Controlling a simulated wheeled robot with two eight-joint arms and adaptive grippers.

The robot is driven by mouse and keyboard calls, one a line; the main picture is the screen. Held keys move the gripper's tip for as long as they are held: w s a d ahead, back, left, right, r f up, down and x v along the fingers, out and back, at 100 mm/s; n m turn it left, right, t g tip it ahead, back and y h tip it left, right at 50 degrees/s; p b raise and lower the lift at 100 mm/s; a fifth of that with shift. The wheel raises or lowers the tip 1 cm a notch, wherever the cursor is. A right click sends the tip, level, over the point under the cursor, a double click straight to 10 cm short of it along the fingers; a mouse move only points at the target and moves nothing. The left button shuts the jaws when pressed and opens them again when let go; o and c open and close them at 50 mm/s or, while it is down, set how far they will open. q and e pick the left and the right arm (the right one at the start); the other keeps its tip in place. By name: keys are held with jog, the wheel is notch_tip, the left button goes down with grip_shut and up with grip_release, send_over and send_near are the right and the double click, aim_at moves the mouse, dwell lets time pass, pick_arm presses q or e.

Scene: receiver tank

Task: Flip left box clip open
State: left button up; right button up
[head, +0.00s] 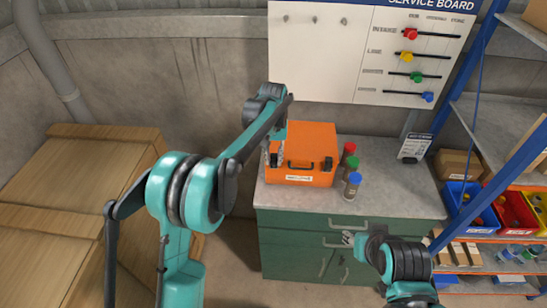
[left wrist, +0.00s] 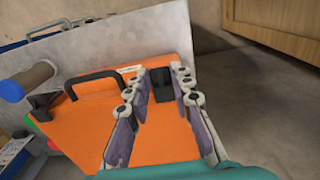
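An orange box (head: 308,142) with a black handle (head: 300,165) sits shut on the bench. Its left clip (left wrist: 162,86) is a small black part at the box edge, largely hidden by my gripper in the head view. The right clip (head: 328,164) is black and also shows in the left wrist view (left wrist: 42,106). My left gripper (head: 275,154) is at the box's front left. In the left wrist view its fingers (left wrist: 160,76) are apart, with the left clip between their tips; I cannot tell whether they touch it. My right gripper (head: 347,238) hangs before the drawers, its fingers too small to read.
Red, green and blue-capped bottles (head: 352,186) stand right of the box on the bench (head: 395,198). A service board (head: 370,50) is on the wall behind. Shelves with bins (head: 463,207) stand at right, wooden crates (head: 75,200) at left.

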pick_arm(q)
grip_shut()
jog(key=s+f+t+b, duration=0.5)
jog(key=t+b, duration=0.6)
jog(key=t, duration=0.1)
jog(key=shift+s, duration=0.3)
dwell(0.4)
jog(key=o, duration=1)
grip_release()
jog(key=shift+s+r, duration=0.1)
